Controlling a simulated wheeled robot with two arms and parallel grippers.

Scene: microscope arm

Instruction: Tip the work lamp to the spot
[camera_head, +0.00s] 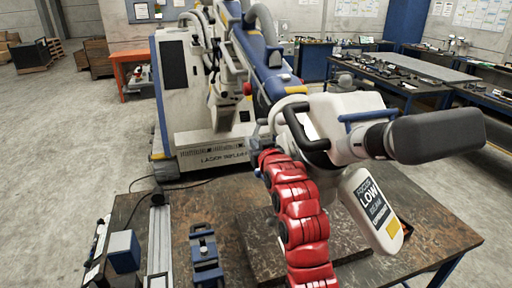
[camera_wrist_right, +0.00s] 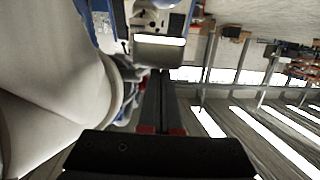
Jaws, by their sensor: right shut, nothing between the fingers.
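The work lamp appears to be the white head (camera_head: 345,108) on the end of a large jointed arm. It has a black loop handle (camera_head: 318,143), a dark grey cylinder at its right and a hanging plate lettered "LOW" (camera_head: 372,208). My red right arm rises in front of it. My right gripper (camera_head: 262,140) is at the left of the handle, partly hidden; I cannot tell whether it touches. In the right wrist view the gripper (camera_wrist_right: 160,78) is shut and empty, with a large pale curved surface (camera_wrist_right: 50,80) close on its left. My left gripper is out of view.
A worn workbench (camera_head: 410,225) lies below, with a blue vise (camera_head: 205,250), a blue block (camera_head: 123,250) and a metal rail (camera_head: 159,235) at its left. The large arm's white base cabinet (camera_head: 183,95) stands behind. Benches with tools line the right back. Open floor is at the left.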

